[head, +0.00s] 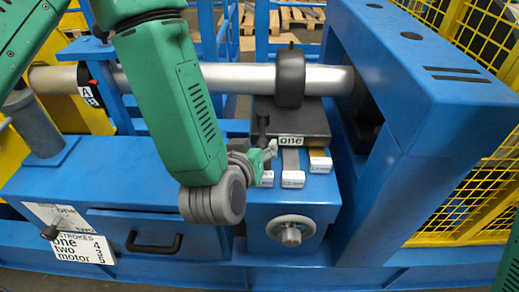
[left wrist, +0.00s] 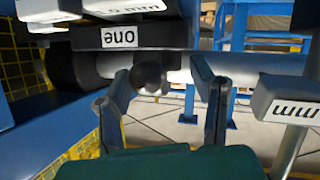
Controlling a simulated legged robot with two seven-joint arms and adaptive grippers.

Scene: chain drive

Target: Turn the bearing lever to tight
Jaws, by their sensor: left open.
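A dark lever with a round knob (head: 262,122) stands at the left of a dark block labelled "one" (head: 290,141), below the black ring on the pipe. I take it as the bearing lever; no "tight" mark is readable. In the left wrist view a dark round knob (left wrist: 148,75) shows between the fingers, near the upside-down "one" label (left wrist: 119,37). My left gripper (head: 270,150) is just below the lever in the head view. It is open, its two fingers (left wrist: 160,80) apart on either side of the knob. Contact cannot be told. My right gripper is out of view.
A silver pipe (head: 235,78) with a black ring (head: 290,77) runs behind. White-ended blocks (head: 292,180) sit below the lever, above a handwheel (head: 291,231). A blue frame (head: 420,90) stands at the right. Another knobbed lever (head: 50,232) is at lower left.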

